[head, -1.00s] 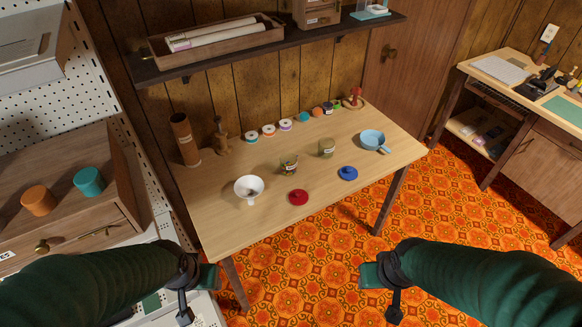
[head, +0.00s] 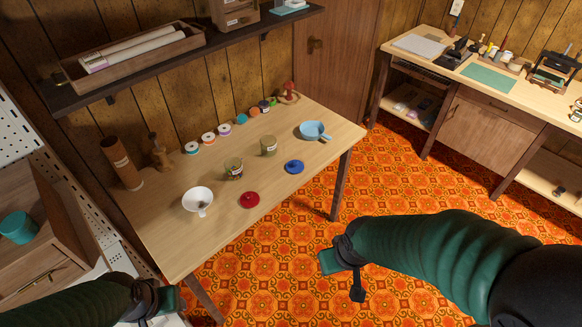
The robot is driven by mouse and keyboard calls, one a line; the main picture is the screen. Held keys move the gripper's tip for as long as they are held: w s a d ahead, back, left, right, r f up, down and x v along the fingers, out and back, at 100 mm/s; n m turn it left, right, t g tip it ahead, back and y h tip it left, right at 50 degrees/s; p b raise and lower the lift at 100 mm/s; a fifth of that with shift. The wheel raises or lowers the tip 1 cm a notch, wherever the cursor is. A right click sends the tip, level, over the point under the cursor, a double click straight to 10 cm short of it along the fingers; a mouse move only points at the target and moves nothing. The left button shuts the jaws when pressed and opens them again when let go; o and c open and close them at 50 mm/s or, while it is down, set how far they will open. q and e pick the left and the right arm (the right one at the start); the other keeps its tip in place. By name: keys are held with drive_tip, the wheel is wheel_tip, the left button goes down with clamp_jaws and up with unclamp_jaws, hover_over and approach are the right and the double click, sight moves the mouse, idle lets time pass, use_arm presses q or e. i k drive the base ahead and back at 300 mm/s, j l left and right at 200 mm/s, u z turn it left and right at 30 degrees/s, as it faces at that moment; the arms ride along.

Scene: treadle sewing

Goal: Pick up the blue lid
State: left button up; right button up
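The blue lid (head: 294,167) lies flat on the wooden table (head: 172,240), near its front right edge, with its knob up. A red lid (head: 250,200) lies to its left. My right gripper (head: 328,262) is in front of the table and apart from the blue lid, over the patterned floor in the picture. My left gripper (head: 172,300) is at the bottom left, near the table's front left corner. Both grippers hold nothing that I can see. The gap between the fingers cannot be made out on either one.
Two glass jars (head: 269,146) stand behind the lids. A white bowl (head: 198,201) is at the left and a light blue pan (head: 314,131) at the right. Several spools (head: 209,139) line the back. A shelf (head: 180,60) overhangs the table's back. The floor (head: 400,190) at right is clear.

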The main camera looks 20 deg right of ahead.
sight(293, 166)
drive_tip(key=u, duration=0.3)
drive_tip(key=i+l+u, duration=0.1)
drive_tip(key=l+u, duration=0.2)
drive_tip(key=u, duration=0.2)
drive_tip(key=l+u, duration=0.3)
drive_tip(key=u, duration=0.15)
drive_tip(key=l+u, duration=0.35)
drive_tip(key=u, duration=0.15)
drive_tip(key=l+u, duration=0.35)
drive_tip(key=u, duration=0.15)
drive_tip(key=k+j, duration=0.05)
